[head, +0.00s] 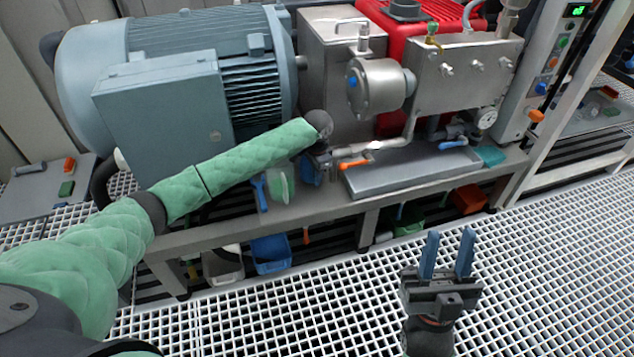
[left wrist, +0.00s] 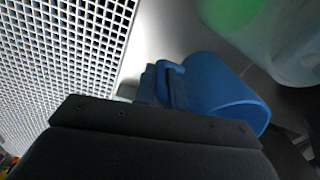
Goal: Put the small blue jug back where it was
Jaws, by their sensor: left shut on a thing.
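In the left wrist view the small blue jug (left wrist: 228,98) is at the right, beside my left gripper's fingers (left wrist: 163,84), which are shut on its handle. In the head view the left gripper (head: 321,160) is by the front edge of the steel bench, left of the shallow tray. A bit of the blue jug (head: 307,172) shows beside it, mostly hidden by the gripper and wrist. I cannot tell whether the jug touches the bench. My right gripper (head: 447,256) is open and empty above the white grating.
A whitish vessel with green in it (head: 280,186) stands just left of the jug. A grey tray (head: 415,176) with an orange-handled valve (head: 353,163) is to the right. A large motor (head: 190,80) stands behind my left arm. Bins (head: 270,252) sit below the bench.

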